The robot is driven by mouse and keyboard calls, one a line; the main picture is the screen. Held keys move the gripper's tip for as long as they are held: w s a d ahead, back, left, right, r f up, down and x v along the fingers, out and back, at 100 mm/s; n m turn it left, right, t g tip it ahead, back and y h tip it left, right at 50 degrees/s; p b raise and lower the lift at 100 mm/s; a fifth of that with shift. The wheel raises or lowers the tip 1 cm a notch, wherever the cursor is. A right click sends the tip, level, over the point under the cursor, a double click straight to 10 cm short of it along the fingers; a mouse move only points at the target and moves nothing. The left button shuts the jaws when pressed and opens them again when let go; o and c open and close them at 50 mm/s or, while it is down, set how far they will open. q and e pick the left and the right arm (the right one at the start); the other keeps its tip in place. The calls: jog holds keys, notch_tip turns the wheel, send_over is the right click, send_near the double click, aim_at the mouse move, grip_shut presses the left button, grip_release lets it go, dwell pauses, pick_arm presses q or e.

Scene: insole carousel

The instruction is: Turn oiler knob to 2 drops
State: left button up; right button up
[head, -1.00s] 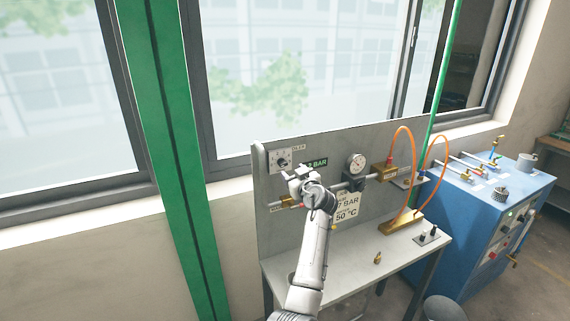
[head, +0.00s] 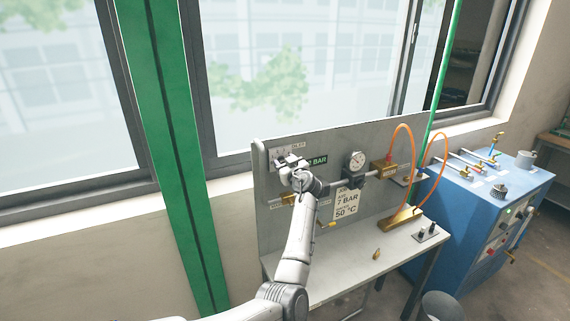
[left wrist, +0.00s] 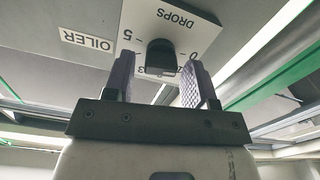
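The oiler knob (left wrist: 160,55) is dark and sits on a white dial plate (left wrist: 180,20) marked "DROPS", with numbers around it, in the left wrist view. A label reading "OILER" (left wrist: 87,41) is beside the plate. My left gripper (left wrist: 163,68) is open, with one finger on each side of the knob and a visible gap to each. I cannot tell how deep the fingertips reach along the knob. In the head view, my left gripper (head: 287,161) is in front of the dial plate (head: 277,152) and hides the knob. My right gripper is not in view.
The grey panel (head: 270,225) carries a pressure gauge (head: 357,159), pipes and a sign (head: 345,203) reading 7 BAR and 50 °C. Orange hoses (head: 412,150) rise at the right. A blue cabinet (head: 465,230) stands farther right. The bench shelf (head: 345,270) is mostly clear.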

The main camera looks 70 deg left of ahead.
pick_arm(q)
jog(key=c, duration=0.8)
jog(key=shift+o, duration=0.2)
jog(key=m+p, duration=0.1)
jog(key=m, duration=0.4)
jog(key=m+p, duration=0.1)
jog(key=m, duration=0.4)
jog(key=m+p, duration=0.1)
jog(key=m, duration=0.4)
jog(key=shift+w+f+m, duration=0.1)
jog(key=shift+w+m, duration=0.15)
jog(key=shift+m, duration=0.05)
jog(key=shift+p, duration=0.3)
jog(key=o, duration=0.9)
